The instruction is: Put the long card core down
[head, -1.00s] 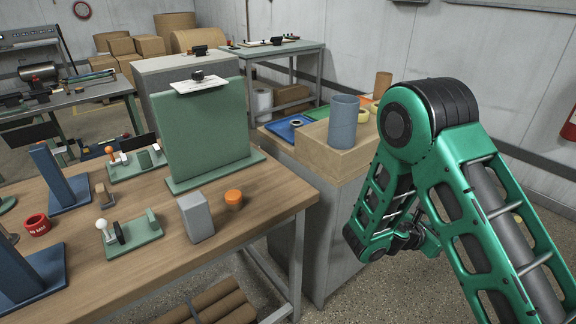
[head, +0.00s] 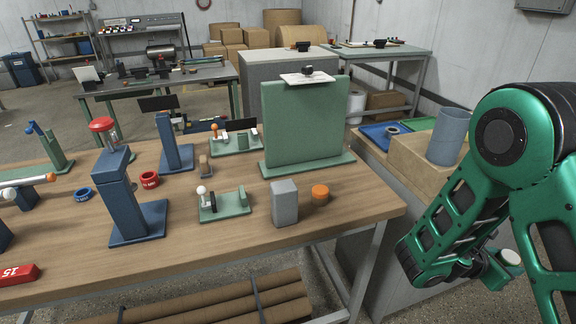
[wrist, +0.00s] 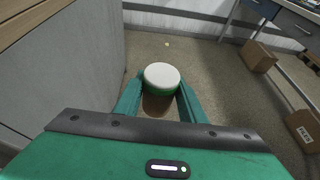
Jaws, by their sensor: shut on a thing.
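My gripper (wrist: 160,98) is low in the wrist view, its two green fingers shut on a round upright thing. This appears to be the long card core (wrist: 162,77): it shows a white round end, a green band and a brownish part below. Its length is hidden from this angle. In the head view the core's pale end (head: 510,257) shows at the lower right beside my green arm. The gripper there is partly hidden by the arm. The core is held beside the cabinet, right of the wooden table (head: 350,215), with floor beneath in the wrist view.
A grey-blue tube (head: 447,136) stands on a brown box (head: 412,160) on the cabinet. Brown rolls (head: 220,305) lie under the table. A green board (head: 300,125), a grey block (head: 285,203) and an orange piece (head: 320,194) stand on the table. Cartons (wrist: 258,57) stand on the floor.

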